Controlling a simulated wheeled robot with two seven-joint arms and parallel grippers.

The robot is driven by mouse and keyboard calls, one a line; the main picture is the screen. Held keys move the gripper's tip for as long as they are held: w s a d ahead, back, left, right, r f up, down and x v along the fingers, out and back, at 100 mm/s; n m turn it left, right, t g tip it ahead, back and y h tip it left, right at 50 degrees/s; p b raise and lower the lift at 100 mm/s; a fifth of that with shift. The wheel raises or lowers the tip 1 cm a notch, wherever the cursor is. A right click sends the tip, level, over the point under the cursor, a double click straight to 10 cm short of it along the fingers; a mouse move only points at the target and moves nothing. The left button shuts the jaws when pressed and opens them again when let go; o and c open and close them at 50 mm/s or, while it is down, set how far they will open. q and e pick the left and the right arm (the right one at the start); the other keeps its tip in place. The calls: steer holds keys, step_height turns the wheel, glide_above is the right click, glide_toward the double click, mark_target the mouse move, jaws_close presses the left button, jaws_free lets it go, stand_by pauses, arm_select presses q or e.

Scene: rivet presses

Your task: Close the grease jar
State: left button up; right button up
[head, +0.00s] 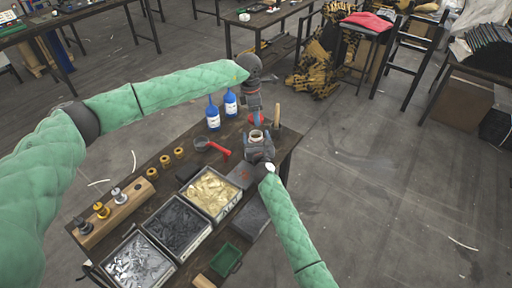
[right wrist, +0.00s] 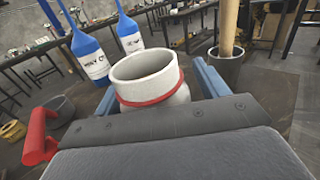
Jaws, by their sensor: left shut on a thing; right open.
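The grease jar (right wrist: 148,82) is pale with a red band round its neck, and its mouth is open and uncovered. In the head view its pale rim (head: 256,134) shows at my right gripper (head: 258,142). My right gripper's blue fingers (right wrist: 160,88) stand open on either side of the jar. My left gripper (head: 255,119) is shut on a small red thing, which looks like the lid, above the jar in the head view. The fingers mostly hide it, and my left gripper does not show in the right wrist view.
Two blue-capped bottles (head: 213,118) stand left of the jar. A wooden handle (right wrist: 228,30) rises from a dark cup (right wrist: 226,68) at the right.

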steer(key=c, duration=1.3)
arm_select(q)
steer(key=shift+d+f, duration=0.2)
steer(key=shift+f, duration=1.05)
steer(key=shift+d+f, duration=0.15)
steer(key=shift+f, duration=1.05)
steer(key=shift+f, duration=0.85)
steer(key=shift+f, duration=0.6)
